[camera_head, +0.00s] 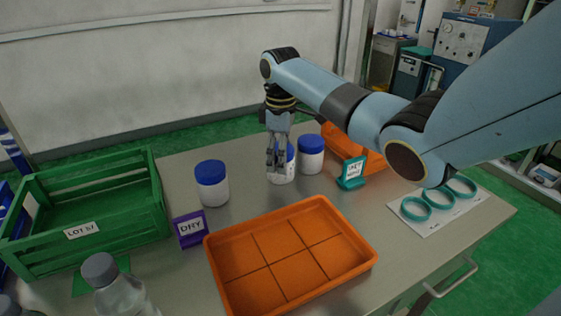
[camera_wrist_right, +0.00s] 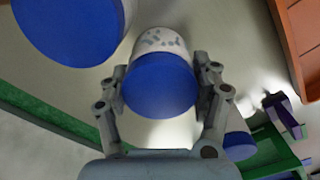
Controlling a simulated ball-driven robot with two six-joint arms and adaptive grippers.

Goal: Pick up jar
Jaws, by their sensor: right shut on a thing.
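Three white jars with blue lids stand on the table. The middle jar (camera_head: 284,176), with dark specks on its white side, is between the fingers of my right gripper (camera_head: 277,162). In the right wrist view, the fingers close on both sides of this jar (camera_wrist_right: 160,84), just around its lid and upper body. The gripper is shut on it. In the head view the fingers hide part of the jar, and I cannot tell whether it is clear of the table. The other jars stand to its left (camera_head: 212,184) and right (camera_head: 311,155). My left gripper is not in view.
An orange divided tray (camera_head: 366,262) lies in front. A green crate (camera_head: 92,228) and purple DRY sign (camera_head: 190,229) are left. A teal sign (camera_head: 351,174), an orange bin (camera_head: 376,162) and teal rings on a white sheet (camera_head: 415,208) are right. A grey-capped bottle (camera_head: 120,290) stands front left.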

